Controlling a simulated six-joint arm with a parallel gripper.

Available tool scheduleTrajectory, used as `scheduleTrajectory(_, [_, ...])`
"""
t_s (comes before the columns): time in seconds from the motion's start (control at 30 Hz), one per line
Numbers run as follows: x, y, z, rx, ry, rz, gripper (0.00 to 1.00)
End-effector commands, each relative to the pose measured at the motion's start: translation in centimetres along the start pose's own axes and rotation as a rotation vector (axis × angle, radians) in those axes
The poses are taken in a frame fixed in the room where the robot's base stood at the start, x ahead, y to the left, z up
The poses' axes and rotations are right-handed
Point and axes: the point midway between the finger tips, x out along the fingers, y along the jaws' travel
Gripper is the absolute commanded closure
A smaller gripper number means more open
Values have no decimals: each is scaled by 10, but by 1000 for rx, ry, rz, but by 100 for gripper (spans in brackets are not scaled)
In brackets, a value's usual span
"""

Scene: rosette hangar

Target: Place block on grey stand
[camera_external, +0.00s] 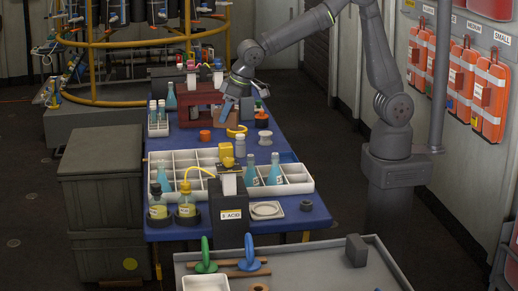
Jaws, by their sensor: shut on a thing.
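My gripper (230,106) points down over the blue table, at the right end of a dark red rack. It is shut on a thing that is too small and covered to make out. A small yellow block-like thing (226,152) stands nearer, beside a pale jar. A dark grey stand (233,228) with an "S ACID" label is at the table's near edge, with a pale, yellow-topped piece on it. A plain grey block-shaped piece (356,250) stands on the near grey bench. I cannot tell which grey piece is the task's stand.
White divided trays (296,184) with blue flasks cross the blue table (180,233). The red rack (195,110), an orange cap (205,135) and a white spool (265,137) are near my gripper.

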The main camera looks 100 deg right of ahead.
Motion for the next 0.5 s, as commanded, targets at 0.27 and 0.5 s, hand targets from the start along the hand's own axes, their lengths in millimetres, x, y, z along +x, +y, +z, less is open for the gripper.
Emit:
scheduleTrajectory(0.27, [-53, -3, -22, -4, 2, -3, 95])
scheduleTrajectory(0.5, [-52, -57, -19, -94, 1, -39, 95])
